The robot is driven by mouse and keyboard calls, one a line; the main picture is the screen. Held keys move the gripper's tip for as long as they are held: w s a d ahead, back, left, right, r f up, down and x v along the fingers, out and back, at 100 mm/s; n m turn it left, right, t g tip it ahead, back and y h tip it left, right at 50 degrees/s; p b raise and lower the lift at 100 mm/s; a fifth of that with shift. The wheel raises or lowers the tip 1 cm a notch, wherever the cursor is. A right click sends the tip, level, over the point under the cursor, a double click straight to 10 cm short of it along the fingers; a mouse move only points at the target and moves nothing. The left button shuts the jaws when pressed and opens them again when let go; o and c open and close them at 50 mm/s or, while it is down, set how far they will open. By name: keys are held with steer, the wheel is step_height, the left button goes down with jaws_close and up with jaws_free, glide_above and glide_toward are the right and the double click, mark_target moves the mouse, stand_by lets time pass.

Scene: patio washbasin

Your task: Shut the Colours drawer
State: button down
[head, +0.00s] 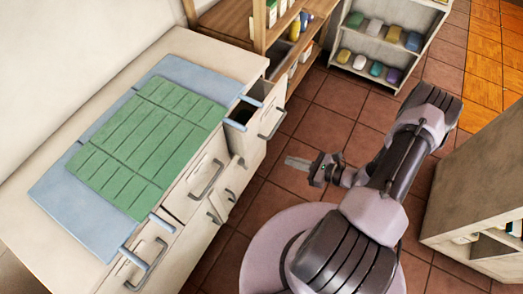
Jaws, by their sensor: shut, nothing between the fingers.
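A white cabinet (190,52) with several handled drawers runs along the left. At its right end one drawer (256,128) is pulled out, with its dark inside showing at the top and a grey handle on its front. No drawer label is readable, so I cannot tell from print which is the Colours drawer. My gripper (298,162) is shut and empty. It is over the tiled floor, to the right of the pulled-out drawer and apart from it.
A green slatted mat (150,140) lies on a blue-grey board (60,205) on the cabinet top, with blue bars sticking out over the front. Wooden shelves (235,22) and a white rack (345,50) stand behind. A cabinet (465,170) stands at right. Tiled floor lies between.

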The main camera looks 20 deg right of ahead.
mark_target(252, 146)
steer(key=b+x, duration=0.1)
steer(key=x, duration=0.3)
steer(key=r+b+x, duration=0.1)
steer(key=x, duration=0.3)
steer(key=b+x, duration=0.1)
steer(key=x, duration=0.4)
steer(key=shift+w+r+b, duration=0.15)
steer(key=shift+w+b, duration=0.15)
steer(key=shift+b, duration=0.05)
steer(key=shift+w+a+r, duration=0.1)
steer(key=shift+w+a, duration=0.1)
steer(key=shift+w, duration=0.05)
